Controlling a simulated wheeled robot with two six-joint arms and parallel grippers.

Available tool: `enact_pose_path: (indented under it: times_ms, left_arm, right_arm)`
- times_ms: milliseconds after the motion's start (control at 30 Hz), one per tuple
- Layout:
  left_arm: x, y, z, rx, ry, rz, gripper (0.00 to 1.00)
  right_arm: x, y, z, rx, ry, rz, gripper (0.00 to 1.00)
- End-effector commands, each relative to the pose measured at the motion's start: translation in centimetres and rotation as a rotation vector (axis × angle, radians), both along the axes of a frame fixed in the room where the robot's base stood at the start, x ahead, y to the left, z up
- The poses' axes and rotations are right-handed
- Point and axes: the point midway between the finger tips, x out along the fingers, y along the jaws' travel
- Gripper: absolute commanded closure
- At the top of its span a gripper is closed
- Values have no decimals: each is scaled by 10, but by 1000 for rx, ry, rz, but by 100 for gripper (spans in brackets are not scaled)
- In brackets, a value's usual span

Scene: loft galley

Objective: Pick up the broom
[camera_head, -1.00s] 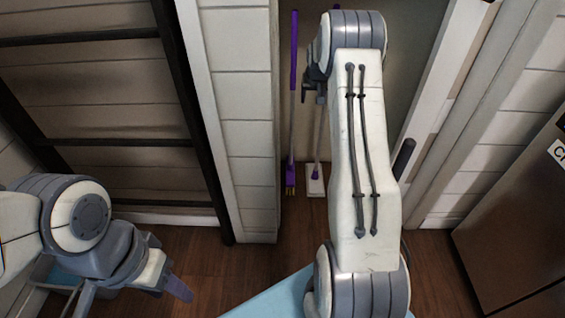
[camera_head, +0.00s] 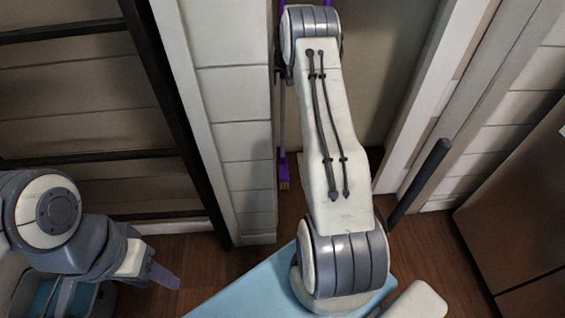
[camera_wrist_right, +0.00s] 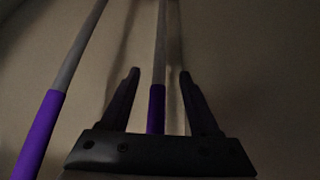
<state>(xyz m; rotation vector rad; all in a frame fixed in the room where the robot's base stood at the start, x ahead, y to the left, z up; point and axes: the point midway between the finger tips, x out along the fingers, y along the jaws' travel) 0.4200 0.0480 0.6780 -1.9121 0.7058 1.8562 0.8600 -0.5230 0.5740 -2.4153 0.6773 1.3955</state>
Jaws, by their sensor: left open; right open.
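The broom (camera_head: 284,168) stands upright in the recess in the head view, its purple head and pale bristles near the floor. My right forearm covers part of its pole. My right gripper (camera_wrist_right: 160,74) is open in the right wrist view, with a pole with a purple grip (camera_wrist_right: 156,108) between its fingers, not clamped. A second pole with a purple grip (camera_wrist_right: 38,138) slants at the left. I cannot tell which of these two poles is the broom's. My left gripper (camera_head: 162,275) is open and empty at the lower left of the head view, well away from the broom.
A white panelled wall edge (camera_head: 235,130) borders the recess on the left, and a white door frame (camera_head: 435,95) on the right. A black ladder-like frame (camera_head: 165,110) stands at left. A brown cabinet (camera_head: 515,215) is at right. Wooden floor (camera_head: 215,270) shows below.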

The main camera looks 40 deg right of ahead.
Motion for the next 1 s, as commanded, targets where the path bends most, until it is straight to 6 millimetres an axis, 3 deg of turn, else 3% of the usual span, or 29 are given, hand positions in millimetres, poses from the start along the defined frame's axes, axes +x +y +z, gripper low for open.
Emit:
enact_pose_path:
  times_ms: [33, 233, 567, 733, 1000]
  left_arm:
    - [0, 0, -8, 0, 0, 0, 50]
    - [0, 0, -19, 0, 0, 0, 50]
    - [0, 0, -19, 0, 0, 0, 50]
    - [0, 0, -19, 0, 0, 0, 50]
    - [0, 0, -19, 0, 0, 0, 50]
  right_arm:
    - [3, -2, -13, 2, 2, -1, 38]
    - [16, -10, -34, 1, 2, -2, 38]
    - [18, -13, -38, 1, 2, -4, 38]
    - [18, -13, -37, 2, 1, -3, 99]
    - [18, -13, -37, 2, 1, -3, 100]
